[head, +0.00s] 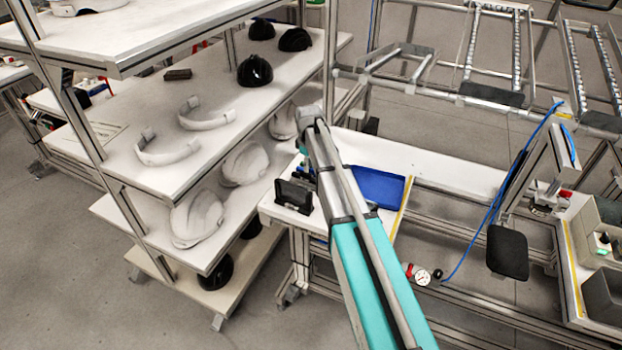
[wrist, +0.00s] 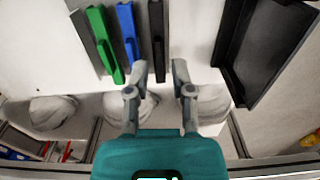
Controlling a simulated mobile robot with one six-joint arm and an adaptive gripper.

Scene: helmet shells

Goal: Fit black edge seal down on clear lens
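In the wrist view, my gripper (wrist: 160,68) is open and empty, its two grey fingers apart. A narrow black strip (wrist: 157,30), which looks like the black edge seal, lies on the white surface (wrist: 190,35). Its lower end shows in the gap between the fingertips; I cannot tell the height between them. A blue strip (wrist: 128,32) and a green strip (wrist: 103,42) lie to its left. I cannot make out a clear lens in either view. In the head view my arm hides most of the gripper.
A black tray or frame (wrist: 268,50) is on the right in the wrist view. In the head view, a blue tray (head: 378,187) and a black holder (head: 293,195) are on the white workbench (head: 430,158). A shelf rack (head: 150,125) holding white and black helmet shells stands left.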

